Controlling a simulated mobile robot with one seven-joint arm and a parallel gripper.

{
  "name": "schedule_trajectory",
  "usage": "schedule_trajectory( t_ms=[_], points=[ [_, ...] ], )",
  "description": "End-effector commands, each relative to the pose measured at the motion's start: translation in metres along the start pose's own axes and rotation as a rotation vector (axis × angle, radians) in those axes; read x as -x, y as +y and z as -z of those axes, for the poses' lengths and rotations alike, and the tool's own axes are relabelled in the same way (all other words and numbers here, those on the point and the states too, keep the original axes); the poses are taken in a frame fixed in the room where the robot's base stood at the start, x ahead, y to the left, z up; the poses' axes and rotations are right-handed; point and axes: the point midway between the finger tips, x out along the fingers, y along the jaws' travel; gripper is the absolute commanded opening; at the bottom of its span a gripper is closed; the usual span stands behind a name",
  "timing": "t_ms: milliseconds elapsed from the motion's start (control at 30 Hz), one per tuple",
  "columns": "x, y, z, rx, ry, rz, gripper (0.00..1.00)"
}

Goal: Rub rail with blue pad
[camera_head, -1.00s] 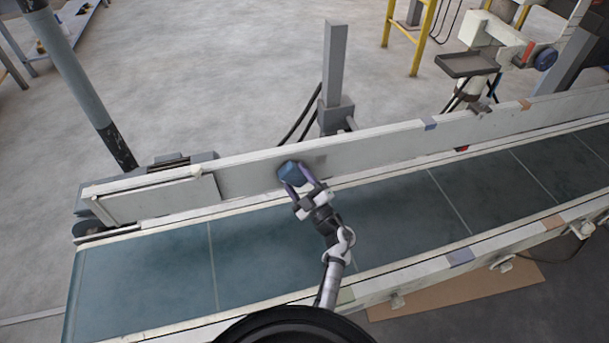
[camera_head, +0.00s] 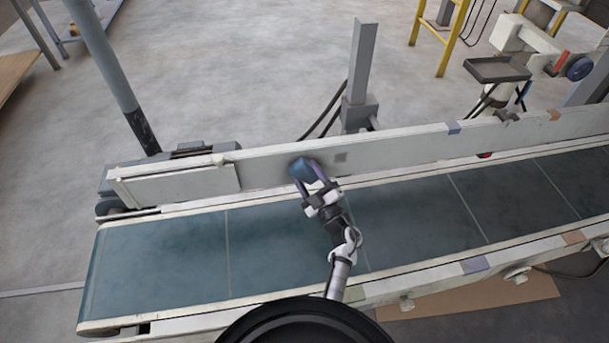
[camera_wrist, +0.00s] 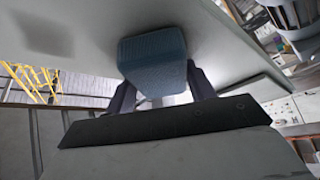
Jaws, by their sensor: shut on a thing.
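My gripper (camera_head: 312,180) is shut on the blue pad (camera_head: 300,169). It reaches across the belt to the far side rail (camera_head: 390,150), a long pale grey board along the conveyor. The pad lies against or very close to the rail's inner face; I cannot tell if it touches. In the wrist view the pad (camera_wrist: 153,52) sits between the two fingers, with the rail face (camera_wrist: 90,30) behind it.
The teal belt (camera_head: 290,255) below my arm is empty. The near rail (camera_head: 430,283) runs along the front. A grey post (camera_head: 359,70) stands behind the far rail, and a dark tray on a machine (camera_head: 497,70) stands at the back right.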

Motion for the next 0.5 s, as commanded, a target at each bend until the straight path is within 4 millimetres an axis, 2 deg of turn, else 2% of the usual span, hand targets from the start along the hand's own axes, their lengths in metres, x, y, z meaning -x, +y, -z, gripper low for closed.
schedule_trajectory(
  t_ms=[200,500],
  points=[
    [0.007,0.014,-0.013,0.001,-0.002,-0.002,0.36],
    [0.010,0.023,-0.021,0.001,-0.002,-0.003,0.36]
  ],
)
